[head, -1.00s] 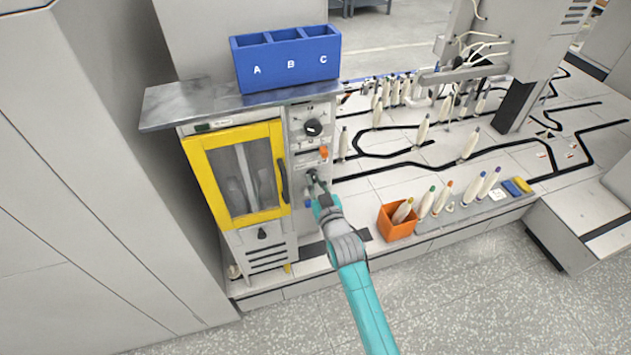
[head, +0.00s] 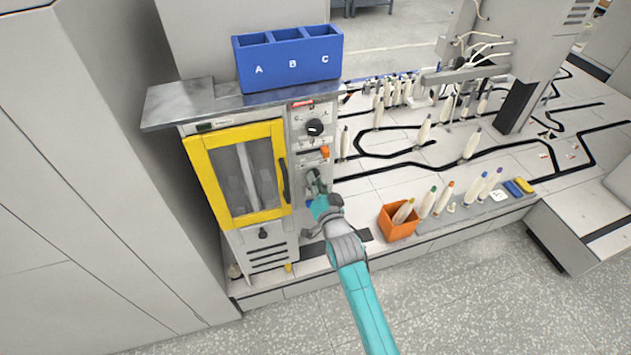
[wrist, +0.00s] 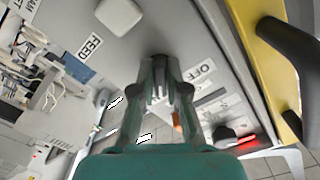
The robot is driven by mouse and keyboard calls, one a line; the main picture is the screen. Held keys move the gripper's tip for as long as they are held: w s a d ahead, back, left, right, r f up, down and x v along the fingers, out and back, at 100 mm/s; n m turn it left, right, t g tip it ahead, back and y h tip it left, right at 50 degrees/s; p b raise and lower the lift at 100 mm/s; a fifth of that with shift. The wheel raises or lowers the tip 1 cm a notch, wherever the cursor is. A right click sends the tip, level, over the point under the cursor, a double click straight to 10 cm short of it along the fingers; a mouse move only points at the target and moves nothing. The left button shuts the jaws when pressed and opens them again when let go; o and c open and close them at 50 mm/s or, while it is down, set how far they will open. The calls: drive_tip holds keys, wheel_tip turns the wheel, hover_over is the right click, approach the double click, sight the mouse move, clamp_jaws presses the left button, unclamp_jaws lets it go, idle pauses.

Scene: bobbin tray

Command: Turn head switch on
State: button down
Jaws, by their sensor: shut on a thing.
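My gripper (head: 316,190) is at the lower part of the machine's control panel (head: 299,141), right of the yellow-framed door. In the wrist view my gripper (wrist: 160,88) has its fingers closed around a dark switch knob (wrist: 160,60). An OFF label (wrist: 206,68) is beside it on one side and a FEED label (wrist: 90,48) on the other. The fingers hide much of the knob, so its exact angle is hard to tell. A red light (head: 302,104) is lit at the panel's top; it also shows in the wrist view (wrist: 247,139).
A black dial (head: 314,127) and an orange switch (head: 324,152) are above my gripper. The yellow door (head: 193,165) with its dark handle (head: 284,180) is close on the left. An orange box (head: 397,231) stands to the right. A blue A-B-C bin (head: 290,78) sits on top.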

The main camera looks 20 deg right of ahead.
drive_tip(key=shift+m, duration=0.3)
drive_tip(key=c, duration=1.2)
unclamp_jaws()
drive_tip(key=shift+s, duration=0.1)
drive_tip(key=s, duration=1.2)
drive_tip(key=shift+w, duration=0.1)
